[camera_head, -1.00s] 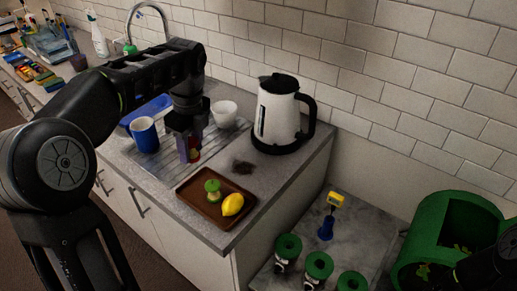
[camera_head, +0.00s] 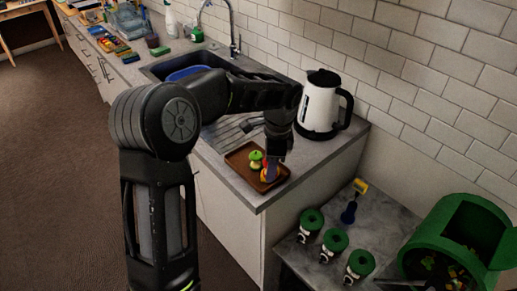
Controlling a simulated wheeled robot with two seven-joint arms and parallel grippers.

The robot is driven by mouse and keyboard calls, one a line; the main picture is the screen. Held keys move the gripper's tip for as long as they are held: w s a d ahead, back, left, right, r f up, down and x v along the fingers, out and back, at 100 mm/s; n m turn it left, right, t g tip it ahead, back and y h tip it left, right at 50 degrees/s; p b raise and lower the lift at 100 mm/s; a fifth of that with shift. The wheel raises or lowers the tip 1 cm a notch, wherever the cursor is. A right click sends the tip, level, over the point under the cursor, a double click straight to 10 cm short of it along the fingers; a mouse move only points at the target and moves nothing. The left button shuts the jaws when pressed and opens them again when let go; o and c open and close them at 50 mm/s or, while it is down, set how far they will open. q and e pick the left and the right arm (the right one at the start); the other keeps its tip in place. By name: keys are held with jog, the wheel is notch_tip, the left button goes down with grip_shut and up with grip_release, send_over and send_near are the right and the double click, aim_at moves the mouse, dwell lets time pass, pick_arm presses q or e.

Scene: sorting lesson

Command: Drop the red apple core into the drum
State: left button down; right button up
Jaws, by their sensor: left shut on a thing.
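My left gripper (camera_head: 271,168) points down over the brown tray (camera_head: 238,156) on the counter. It is shut on the red apple core (camera_head: 268,172), which is mostly hidden by the fingers. A green apple core (camera_head: 256,159) stands on the tray just left of the fingers. The yellow lemon is largely hidden behind the gripper. The green drum (camera_head: 428,243) lies at the far lower right, its opening facing me, with scraps visible inside. My right gripper cannot be made out; only a dark part shows at the bottom edge.
A white kettle (camera_head: 320,106) stands behind the tray. Several green-topped containers (camera_head: 334,241) and a blue-and-yellow brush (camera_head: 351,205) stand on the lower grey table (camera_head: 385,222) between counter and drum. The sink (camera_head: 158,66) is at the back left.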

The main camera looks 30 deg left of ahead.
pick_arm(q)
jog(key=s+d+f+n+b, duration=0.1)
jog(key=d+f+n+b, duration=0.2)
jog(key=f, duration=0.5)
jog(key=s+d+f+n+b, duration=0.1)
jog(key=d+f+n+b, duration=0.2)
jog(key=f, duration=0.6)
jog(key=s+d+f+n+g+h+b, duration=0.1)
jog(key=d+f+n+b, duration=0.3)
jog(key=f, duration=0.5)
jog(key=shift+d+f+n, duration=0.15)
jog(key=shift+d+n, duration=0.4)
jog(key=shift+n, duration=0.15)
